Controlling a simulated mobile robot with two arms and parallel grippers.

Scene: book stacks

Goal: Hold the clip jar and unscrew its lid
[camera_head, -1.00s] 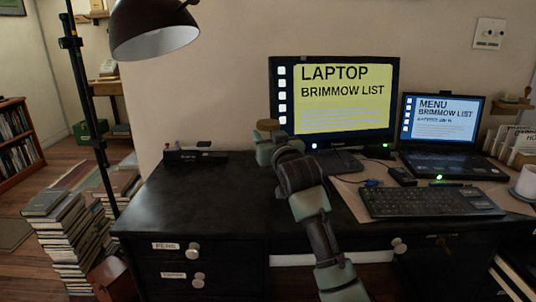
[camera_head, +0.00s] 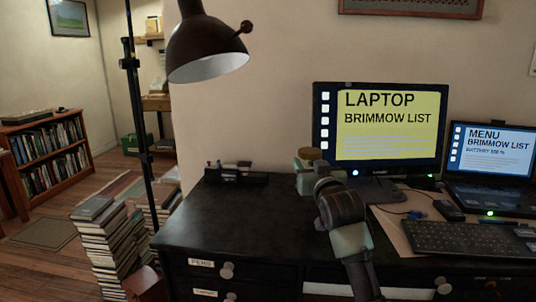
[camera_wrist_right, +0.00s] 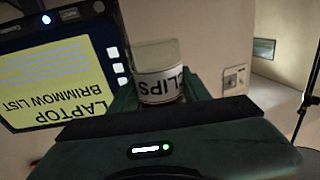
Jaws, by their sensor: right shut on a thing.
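The clip jar (camera_wrist_right: 160,75) is held in my right gripper (camera_wrist_right: 160,97); its white label shows the letters "LIPS" in the right wrist view. In the head view, my right gripper (camera_head: 312,178) is raised over the desk, in front of the monitor's left edge. It is shut on the jar, whose brownish round lid (camera_head: 309,154) shows at the top, above the fingers. Most of the jar is hidden by the gripper there. My left gripper is in neither view.
The black desk (camera_head: 235,215) has clear room left of my right arm. A small dark device (camera_head: 236,174) lies at its back left. A lamp (camera_head: 205,45) hangs above. A monitor (camera_head: 378,165), laptop (camera_head: 495,180) and keyboard (camera_head: 465,240) fill the right. Book stacks (camera_head: 110,250) stand on the floor.

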